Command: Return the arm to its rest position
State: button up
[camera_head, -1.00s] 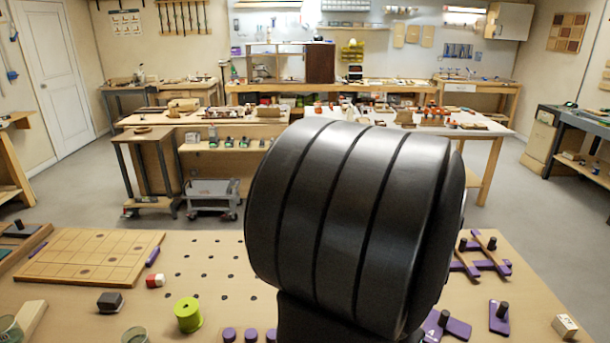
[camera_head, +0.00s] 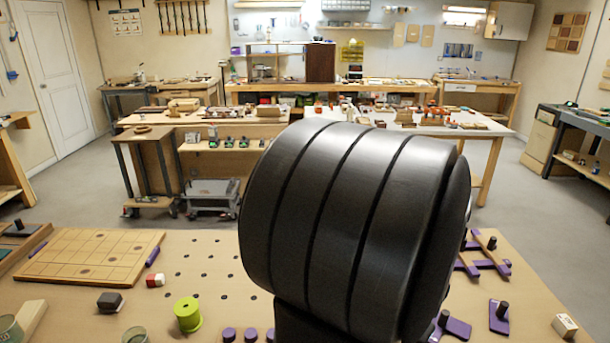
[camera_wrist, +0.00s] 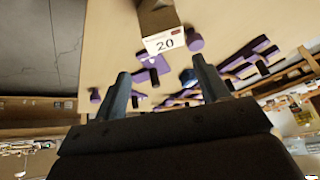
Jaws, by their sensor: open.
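My gripper (camera_wrist: 159,87) shows in the wrist view with its two dark fingers spread apart. Nothing is held between them. Beyond the fingers are the tan bench top (camera_wrist: 112,45) and several purple pieces with dark pegs. A brown block with a white label reading 20 (camera_wrist: 164,42) is above the gap between the fingers in the picture. In the head view a large black rounded link of my arm fills the middle, and the gripper itself does not show there.
On the bench in the head view are a wooden grid board (camera_head: 90,254), a lime-green spool (camera_head: 187,314), a dark block (camera_head: 110,302), a red-and-white block (camera_head: 155,280) and a purple frame (camera_head: 484,254). A small white-faced block (camera_head: 564,325) lies at right. My arm hides the bench's middle.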

jog(key=s+d+r, duration=0.4)
jog(key=s+r, duration=0.2)
jog(key=s, duration=0.3)
jog(key=shift+d, duration=0.4)
jog(key=shift+r, duration=0.1)
